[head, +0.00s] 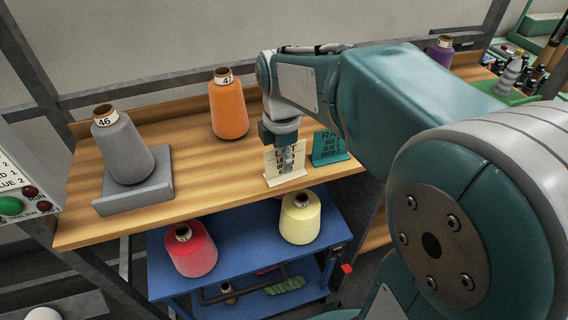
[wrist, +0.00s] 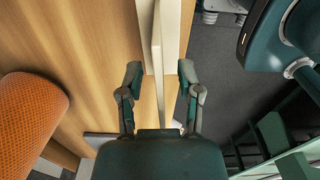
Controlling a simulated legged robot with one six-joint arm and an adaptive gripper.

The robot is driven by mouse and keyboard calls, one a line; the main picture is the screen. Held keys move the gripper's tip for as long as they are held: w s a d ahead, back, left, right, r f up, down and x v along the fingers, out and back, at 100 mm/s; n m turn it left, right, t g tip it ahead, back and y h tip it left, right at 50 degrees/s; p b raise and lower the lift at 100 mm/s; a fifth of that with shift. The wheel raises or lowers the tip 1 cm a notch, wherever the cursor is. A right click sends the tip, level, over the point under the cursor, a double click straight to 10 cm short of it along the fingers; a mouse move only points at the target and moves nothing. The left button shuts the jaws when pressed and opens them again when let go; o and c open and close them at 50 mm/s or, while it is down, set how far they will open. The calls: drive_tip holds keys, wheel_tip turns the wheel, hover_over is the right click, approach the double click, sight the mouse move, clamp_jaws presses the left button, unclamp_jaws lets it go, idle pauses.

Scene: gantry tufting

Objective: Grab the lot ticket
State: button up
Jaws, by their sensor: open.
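The lot ticket (head: 272,164) is a cream card with dark print, standing upright on a cream foot at the front of the wooden shelf. In the wrist view its upright card (wrist: 157,40) shows nearly edge-on. My gripper (head: 287,156) points down over the ticket in the head view and hides part of its print. In the wrist view my gripper (wrist: 160,72) is open, one finger on each side of the card's line, with gaps visible. I cannot tell how far down the fingers reach along the card.
A teal card (head: 331,147) stands close to the ticket's right. An orange cone (head: 229,108) stands behind left; a grey cone (head: 122,148) stands on a grey block (head: 134,196) at far left. A blue cart (head: 245,246) below holds red and yellow cones.

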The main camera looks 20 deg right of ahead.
drive_tip(key=shift+d, duration=0.15)
drive_tip(key=c, duration=0.6)
drive_tip(key=shift+a, duration=0.2)
clamp_jaws()
